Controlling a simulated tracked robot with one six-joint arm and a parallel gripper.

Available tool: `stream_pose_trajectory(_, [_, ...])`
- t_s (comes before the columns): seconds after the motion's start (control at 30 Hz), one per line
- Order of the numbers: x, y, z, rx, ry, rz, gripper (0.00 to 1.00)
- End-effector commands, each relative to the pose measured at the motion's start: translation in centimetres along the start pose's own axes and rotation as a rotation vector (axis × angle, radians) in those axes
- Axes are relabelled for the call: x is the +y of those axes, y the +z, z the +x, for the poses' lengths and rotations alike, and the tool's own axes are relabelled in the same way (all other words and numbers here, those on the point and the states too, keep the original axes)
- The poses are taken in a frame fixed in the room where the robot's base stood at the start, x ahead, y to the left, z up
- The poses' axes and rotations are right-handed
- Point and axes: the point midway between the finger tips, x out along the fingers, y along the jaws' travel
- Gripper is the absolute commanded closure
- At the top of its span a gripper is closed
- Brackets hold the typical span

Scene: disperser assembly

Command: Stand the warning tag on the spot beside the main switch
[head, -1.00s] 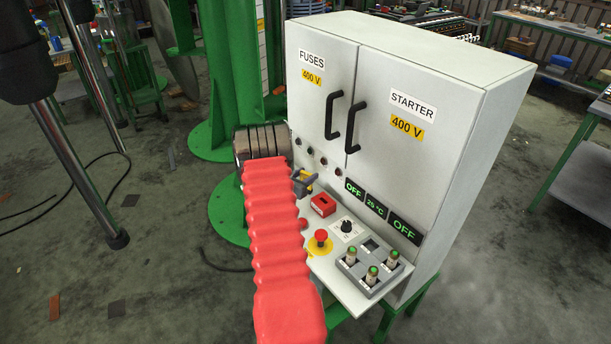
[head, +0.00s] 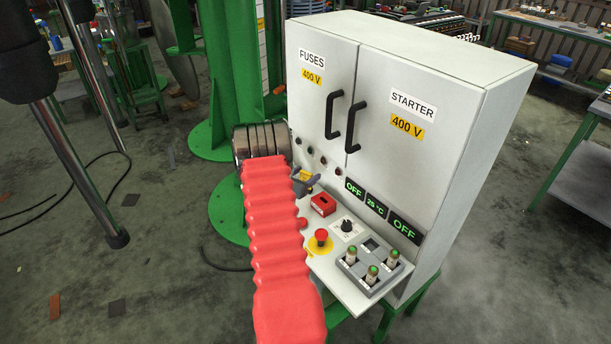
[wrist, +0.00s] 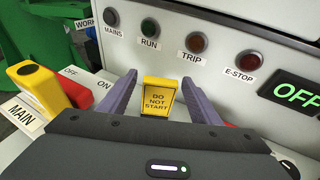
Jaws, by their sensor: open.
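The yellow warning tag (wrist: 158,97), reading "DO NOT START", stands upright on the pale panel between my gripper's fingers in the wrist view. My gripper (wrist: 160,92) is open, with a narrow gap visible on each side of the tag. The tag's lower edge is close to my gripper's body and hard to see. The main switch, with a yellow handle (wrist: 42,88) and a red part beside it, is left of my gripper, near OFF, ON and MAIN labels. In the head view my gripper (head: 304,184) is small at the panel's back left, partly behind my red arm cover.
A row of lamps, including E-STOP (wrist: 249,60), is on the cabinet wall behind the tag. A red box (head: 323,204), a red mushroom button (head: 321,236), a black knob (head: 347,226) and a grey holder with green-topped pieces (head: 350,257) occupy the panel to the right.

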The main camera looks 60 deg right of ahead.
Motion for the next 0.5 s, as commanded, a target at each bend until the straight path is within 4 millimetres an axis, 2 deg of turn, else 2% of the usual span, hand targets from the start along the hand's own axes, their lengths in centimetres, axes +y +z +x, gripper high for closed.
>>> stream_pose_trajectory(0.17, [0.1, 0.0, -2.1, 0.001, 0.002, -0.002, 0.43])
stream_pose_trajectory(0.5, [0.1, 0.1, -8.0, 0.0, 0.003, -0.001, 0.43])
